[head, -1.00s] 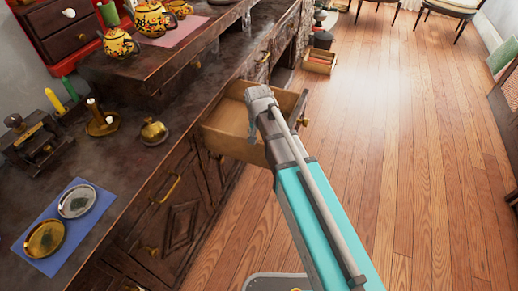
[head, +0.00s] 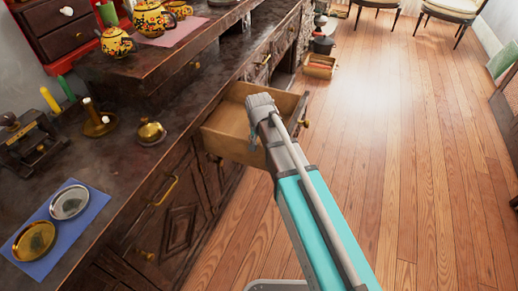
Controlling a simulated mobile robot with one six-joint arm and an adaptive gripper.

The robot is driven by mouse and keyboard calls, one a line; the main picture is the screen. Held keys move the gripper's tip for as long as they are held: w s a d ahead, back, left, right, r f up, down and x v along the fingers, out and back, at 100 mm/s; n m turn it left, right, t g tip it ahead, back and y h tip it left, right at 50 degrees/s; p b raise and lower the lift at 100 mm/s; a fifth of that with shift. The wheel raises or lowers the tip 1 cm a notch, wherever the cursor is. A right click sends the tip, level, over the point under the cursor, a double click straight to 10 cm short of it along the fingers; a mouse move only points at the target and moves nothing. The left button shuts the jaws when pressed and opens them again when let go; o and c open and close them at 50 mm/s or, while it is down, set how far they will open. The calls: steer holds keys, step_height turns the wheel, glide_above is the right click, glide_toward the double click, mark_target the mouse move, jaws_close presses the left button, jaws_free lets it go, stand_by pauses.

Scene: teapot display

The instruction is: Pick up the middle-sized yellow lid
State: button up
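Three yellow teapots with red and dark patterns stand on the raised wooden shelf at the upper left: one in front (head: 117,43), a bigger one (head: 150,19) behind it, and a small one (head: 179,9) at the back. Their lids look seated on top; they are too small to make out clearly. My gripper (head: 262,107) is at the end of my arm, over or beside the open drawer, well to the right of and below the teapots. Its fingertips are hidden or too small to read, so I cannot tell whether it is open.
The open wooden drawer (head: 222,139) sticks out from the dark cabinet and looks empty. On the counter are a small brass pot (head: 151,133), a candle holder (head: 97,122) and a blue mat (head: 93,207) with two round dishes. The floor (head: 400,170) at right is clear.

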jaws_close()
stand_by(0.3)
steer(key=shift+r, duration=0.15)
step_height(320, 180, up, 10)
steer(key=p, duration=1)
stand_by(0.9)
step_height(320, 180, up, 26)
steer(key=p, duration=2.6)
steer(key=shift+r+p, duration=0.15)
steer(key=shift+p, duration=0.15)
stand_by(0.7)
